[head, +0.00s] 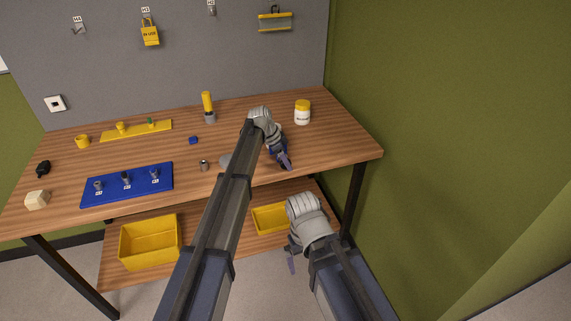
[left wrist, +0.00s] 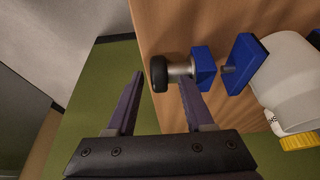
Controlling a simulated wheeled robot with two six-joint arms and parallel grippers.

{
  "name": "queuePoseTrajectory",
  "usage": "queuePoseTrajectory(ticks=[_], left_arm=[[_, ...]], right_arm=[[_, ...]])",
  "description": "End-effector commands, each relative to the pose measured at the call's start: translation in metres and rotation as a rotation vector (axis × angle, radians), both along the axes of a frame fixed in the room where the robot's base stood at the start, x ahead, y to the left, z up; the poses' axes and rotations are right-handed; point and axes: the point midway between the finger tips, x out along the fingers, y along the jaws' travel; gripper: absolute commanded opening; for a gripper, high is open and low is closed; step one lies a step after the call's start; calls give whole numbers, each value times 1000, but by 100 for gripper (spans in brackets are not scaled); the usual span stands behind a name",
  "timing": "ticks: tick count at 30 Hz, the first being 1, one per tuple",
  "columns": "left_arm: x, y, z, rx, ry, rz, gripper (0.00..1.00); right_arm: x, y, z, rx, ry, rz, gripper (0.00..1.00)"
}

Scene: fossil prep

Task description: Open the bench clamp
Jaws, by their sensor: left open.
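The bench clamp shows in the left wrist view as a blue block (left wrist: 203,67) on a metal spindle with a black round knob (left wrist: 158,74). A second blue jaw (left wrist: 243,64) stands apart from that block, with a short metal rod between them. My left gripper (left wrist: 162,82) is open, its fingers on either side of the knob and spindle; I cannot tell whether they touch. In the head view my left gripper (head: 286,160) is over the right part of the table and mostly hides the clamp. My right gripper (head: 291,263) hangs below table height, its fingers barely visible.
A white jar with a yellow lid (head: 302,113) stands close by the clamp. A blue rack (head: 108,197), small metal cup (head: 204,165) and yellow-handled tool (head: 208,105) are farther left. Yellow bins (head: 150,240) sit on the lower shelf. A green wall (head: 450,90) is at right.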

Motion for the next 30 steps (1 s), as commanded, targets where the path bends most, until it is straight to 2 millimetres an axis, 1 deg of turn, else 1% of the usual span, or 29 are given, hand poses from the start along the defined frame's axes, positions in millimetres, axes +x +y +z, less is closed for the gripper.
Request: queuePoseTrajectory(ticks=[3, 17, 30], left_arm=[[0, 0, 1, 0, 0, 0, 51], [0, 0, 1, 0, 0, 0, 0], [0, 1, 0, -8, -2, 0, 0]], right_arm=[[0, 0, 1, 0, 0, 0, 100], [0, 0, 1, 0, 0, 0, 100], [0, 0, -1, 0, 0, 0, 100]])
